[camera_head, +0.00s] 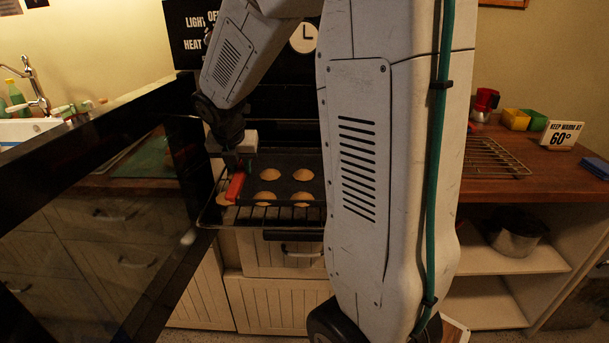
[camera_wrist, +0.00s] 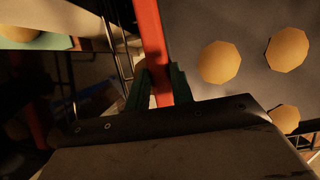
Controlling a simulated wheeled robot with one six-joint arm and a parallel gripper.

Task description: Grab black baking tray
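The black baking tray (camera_head: 285,174) rests level on the oven rack and carries several round buns. It also shows in the wrist view (camera_wrist: 245,35) on the right, with pale round buns on it. A red handle (camera_head: 236,187) stands at the tray's left side. My gripper (camera_head: 240,160) is at this handle, coming down from above. In the wrist view the red handle (camera_wrist: 150,35) runs between the two green fingers of my gripper (camera_wrist: 157,88). The fingers lie close on both sides of it. Whether they press on it cannot be told. My arm hides the tray's right part.
The glass oven door (camera_head: 100,215) stands open at the left. Wire rack bars (camera_head: 270,219) lie beneath the tray's front. A pot (camera_head: 515,235) sits on the shelf below.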

